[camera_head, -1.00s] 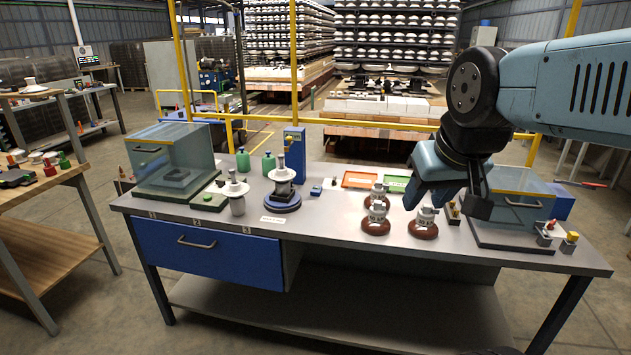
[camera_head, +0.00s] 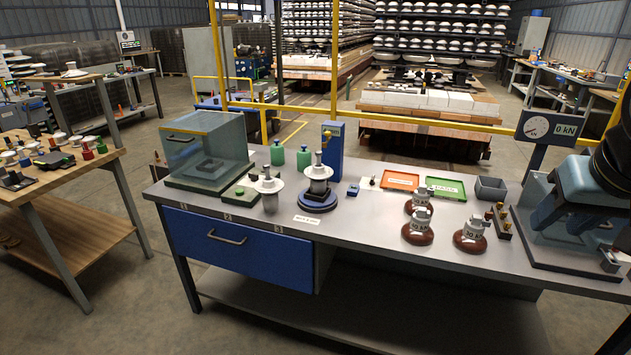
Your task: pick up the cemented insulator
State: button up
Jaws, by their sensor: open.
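A white-disc insulator with a metal pin (camera_head: 318,183) stands upright on a round blue base on the bench. I cannot tell from the picture which one is cemented. Three brown-skirted pieces with grey caps and kN labels (camera_head: 418,230) stand right of centre. My gripper (camera_head: 590,205) is at the right edge, partly cut off, in front of the right-hand glass-sided box. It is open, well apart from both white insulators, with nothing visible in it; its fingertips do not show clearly.
On the bench (camera_head: 370,245) are a glass-sided box (camera_head: 207,150), two green bottles, a blue upright block (camera_head: 332,150), a red tray (camera_head: 401,180), a green tray (camera_head: 446,188) and a grey bin (camera_head: 491,188). A kN gauge (camera_head: 537,126) stands at right. The front middle is clear.

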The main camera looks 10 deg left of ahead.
aim_at(318, 174)
jog(key=z, duration=0.35)
jog(key=i, duration=1)
jog(key=u, duration=0.35)
